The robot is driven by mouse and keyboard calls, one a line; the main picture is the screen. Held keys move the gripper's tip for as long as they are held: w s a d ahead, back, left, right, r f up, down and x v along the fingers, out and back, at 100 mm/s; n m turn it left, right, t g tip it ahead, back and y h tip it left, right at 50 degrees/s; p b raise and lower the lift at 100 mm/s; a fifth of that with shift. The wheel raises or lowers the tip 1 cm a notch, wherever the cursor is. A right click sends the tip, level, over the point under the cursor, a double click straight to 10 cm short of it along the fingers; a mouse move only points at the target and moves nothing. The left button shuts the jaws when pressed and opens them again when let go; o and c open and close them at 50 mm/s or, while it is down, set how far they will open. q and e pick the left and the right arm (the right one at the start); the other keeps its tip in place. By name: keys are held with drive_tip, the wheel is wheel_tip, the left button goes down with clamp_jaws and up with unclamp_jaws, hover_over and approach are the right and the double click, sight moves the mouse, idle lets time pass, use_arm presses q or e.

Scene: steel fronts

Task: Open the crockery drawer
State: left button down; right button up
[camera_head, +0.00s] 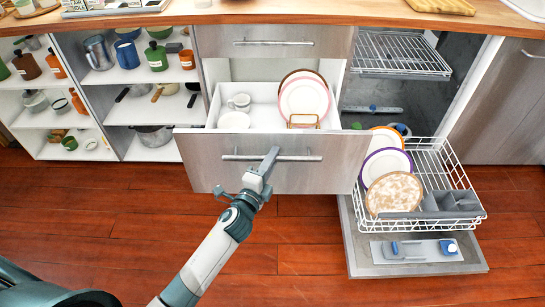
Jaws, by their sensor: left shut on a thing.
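The crockery drawer (200,160) is pulled out from the steel-fronted cabinet in the middle. Inside it are white cups (239,101), a white bowl (234,120) and plates (303,100) upright in a rack. Its bar handle (300,158) runs across the front. My left gripper (268,163) is shut on the handle, left of the bar's right end. The fingertips partly cover the bar. My right gripper is not in view.
A shut drawer (272,42) sits above. At right, the open dishwasher has its lower rack (455,185) with plates pulled out over its lowered door (415,268), close beside the crockery drawer. Open shelves (150,110) stand at left. The wooden floor in front is clear.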

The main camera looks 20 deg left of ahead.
use_arm(q)
drive_tip(key=c, duration=1.7)
unclamp_jaws()
drive_tip(key=shift+s, duration=0.1)
